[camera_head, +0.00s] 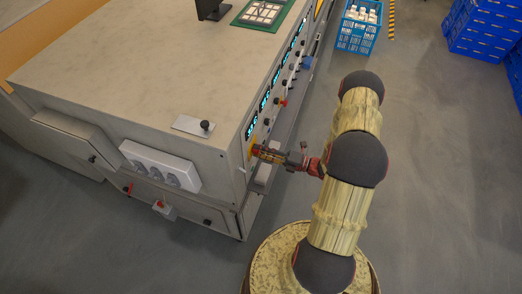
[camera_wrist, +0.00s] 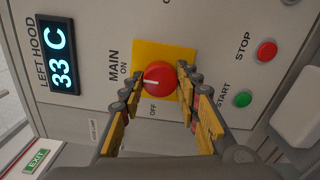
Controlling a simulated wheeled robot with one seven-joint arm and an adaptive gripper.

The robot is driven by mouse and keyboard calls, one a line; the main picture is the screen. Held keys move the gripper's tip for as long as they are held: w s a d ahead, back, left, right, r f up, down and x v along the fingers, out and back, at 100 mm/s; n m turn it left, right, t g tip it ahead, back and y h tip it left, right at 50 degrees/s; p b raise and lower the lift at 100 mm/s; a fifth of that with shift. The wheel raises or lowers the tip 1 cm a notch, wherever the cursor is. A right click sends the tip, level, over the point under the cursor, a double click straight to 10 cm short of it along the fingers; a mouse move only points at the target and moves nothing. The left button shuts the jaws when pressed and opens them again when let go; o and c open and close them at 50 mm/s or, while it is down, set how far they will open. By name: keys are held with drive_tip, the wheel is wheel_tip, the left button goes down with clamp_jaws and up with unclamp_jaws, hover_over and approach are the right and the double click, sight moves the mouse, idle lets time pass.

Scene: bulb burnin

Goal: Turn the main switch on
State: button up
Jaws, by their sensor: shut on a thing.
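The main switch is a round red knob (camera_wrist: 159,77) on a yellow plate (camera_wrist: 151,54) in the wrist view. Its white mark lies roughly level in the picture and points left, to the side where ON is printed beside MAIN. OFF is printed below the knob. My gripper (camera_wrist: 160,84) has one finger on each side of the knob and is shut on it. In the head view my gripper (camera_head: 259,152) reaches the near end of the machine's front panel. The fingers cover most of the switch there; some yellow plate (camera_head: 250,143) shows.
A lit display (camera_wrist: 60,55) reads 33 C at left in the wrist view. A green START button (camera_wrist: 243,99) and a red STOP button (camera_wrist: 266,50) are at right. The bench top (camera_head: 150,65) is left of my arm. A blue crate (camera_head: 357,38) stands on the floor beyond.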

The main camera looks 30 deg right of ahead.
drive_tip(key=o, duration=1)
drive_tip(key=shift+o, duration=0.8)
drive_tip(key=shift+d, duration=0.1)
drive_tip(key=v, duration=1.2)
